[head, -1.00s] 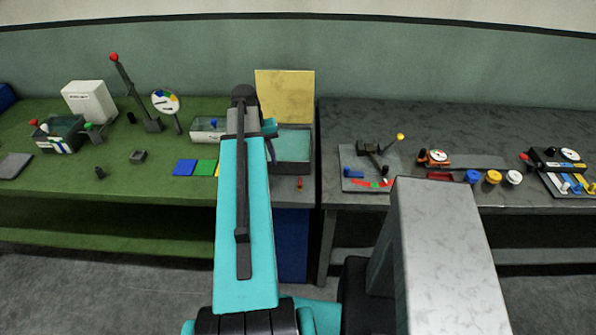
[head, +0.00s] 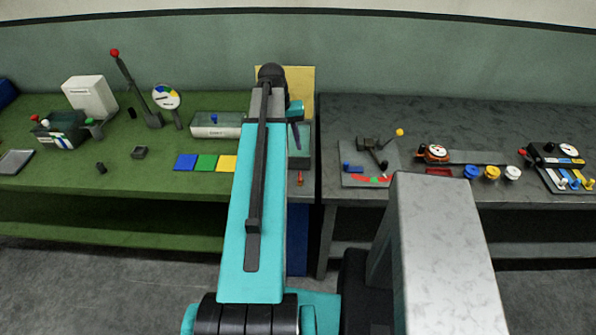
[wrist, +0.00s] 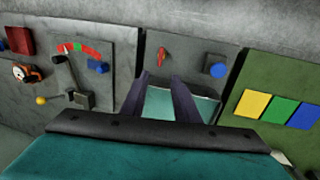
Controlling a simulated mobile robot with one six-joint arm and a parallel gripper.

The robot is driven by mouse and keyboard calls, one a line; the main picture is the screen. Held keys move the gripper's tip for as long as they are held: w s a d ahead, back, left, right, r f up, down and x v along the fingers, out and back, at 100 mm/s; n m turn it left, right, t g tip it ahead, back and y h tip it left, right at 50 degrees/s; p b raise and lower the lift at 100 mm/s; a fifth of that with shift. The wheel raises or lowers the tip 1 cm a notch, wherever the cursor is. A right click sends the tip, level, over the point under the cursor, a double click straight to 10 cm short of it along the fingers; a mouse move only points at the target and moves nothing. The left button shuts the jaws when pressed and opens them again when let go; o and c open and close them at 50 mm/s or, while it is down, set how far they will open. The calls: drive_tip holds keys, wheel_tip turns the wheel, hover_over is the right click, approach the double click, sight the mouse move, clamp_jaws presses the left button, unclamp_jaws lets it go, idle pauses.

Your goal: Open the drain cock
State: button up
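A small red handle (head: 300,178) stands at the front of the middle unit, below the teal-floored tray (head: 300,162); it looks like the drain cock. In the wrist view the red handle (wrist: 161,57) sits on a grey panel, beyond my fingertips. A blue knob (wrist: 218,71) is on the same panel. My gripper (wrist: 161,80) is open and empty, with its two dark fingers apart over the tray. In the head view my gripper (head: 296,122) is above the tray, behind the red handle and apart from it. My arm hides part of the tray.
The green bench (head: 130,185) on the left carries a gauge (head: 167,97), a red-tipped lever (head: 130,80) and coloured tiles (head: 206,162). The grey bench (head: 350,120) on the right carries a yellow-knobbed lever panel (head: 372,165) and several knobs. A yellow board (head: 303,85) stands behind the tray.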

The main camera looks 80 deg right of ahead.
sight(300, 175)
drive_tip(key=shift+s+d+f+b, duration=0.1)
drive_tip(key=shift+s+f+b, duration=0.3)
drive_tip(key=shift+f+b, duration=1.4)
drive_tip(key=shift+s+f+b, duration=0.45)
drive_tip(key=shift+f+b, duration=0.55)
drive_tip(key=shift+f, duration=1.5)
drive_tip(key=shift+s+d+f+b, duration=0.1)
drive_tip(key=shift+s+f+b, duration=0.3)
drive_tip(key=shift+f+b, duration=1.4)
drive_tip(key=shift+f+p, duration=0.35)
drive_tip(key=shift+p, duration=0.05)
